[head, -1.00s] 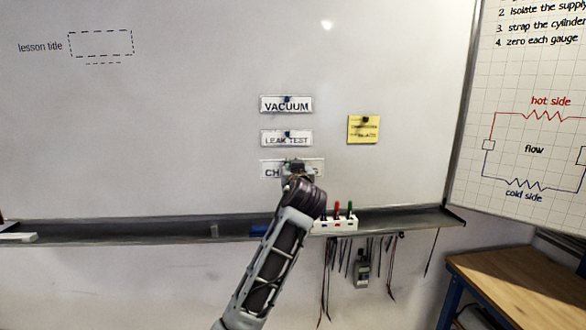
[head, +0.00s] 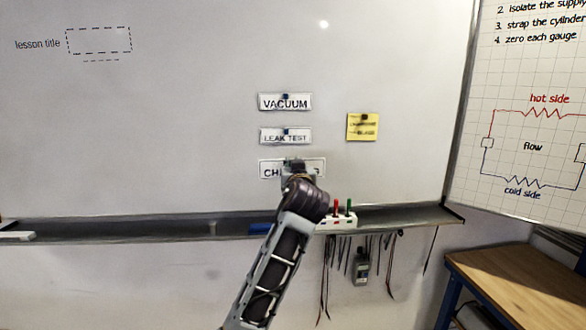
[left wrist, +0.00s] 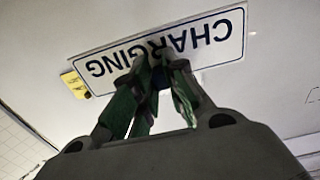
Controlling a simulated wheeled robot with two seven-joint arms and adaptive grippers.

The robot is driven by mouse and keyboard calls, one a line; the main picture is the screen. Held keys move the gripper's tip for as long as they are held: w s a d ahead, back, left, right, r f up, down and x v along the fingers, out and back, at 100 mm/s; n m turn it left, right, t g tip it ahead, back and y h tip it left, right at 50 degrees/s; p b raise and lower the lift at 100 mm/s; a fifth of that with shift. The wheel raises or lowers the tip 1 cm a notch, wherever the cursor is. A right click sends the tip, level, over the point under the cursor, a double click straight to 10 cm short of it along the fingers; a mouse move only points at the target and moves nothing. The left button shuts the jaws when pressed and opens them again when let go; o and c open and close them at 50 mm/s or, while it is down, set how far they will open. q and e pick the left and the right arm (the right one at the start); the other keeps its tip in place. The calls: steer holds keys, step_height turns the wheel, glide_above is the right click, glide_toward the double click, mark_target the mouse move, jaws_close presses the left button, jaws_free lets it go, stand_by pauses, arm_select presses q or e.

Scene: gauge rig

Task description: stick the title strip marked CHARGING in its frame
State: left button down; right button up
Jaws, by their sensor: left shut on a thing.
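The CHARGING strip (head: 270,169) is on the whiteboard below two other strips, its middle hidden by my left gripper (head: 293,166). I cannot tell whether the strip still touches the board. The frame, a dashed rectangle (head: 99,28) beside the words "lesson title", is empty at the upper left of the board. My right gripper does not show.
The VACUUM strip (head: 285,103) and LEAK TEST strip (head: 285,136) are above. A yellow note (head: 362,127) is to their right. A tray ledge (head: 120,228) with a white marker holder (head: 340,221) runs below. The board between the strips and the frame is clear.

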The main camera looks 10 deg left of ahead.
arm_select(q)
steer(key=shift+v, duration=1.4)
steer(key=shift+s, duration=0.2)
steer(key=shift+f, duration=0.1)
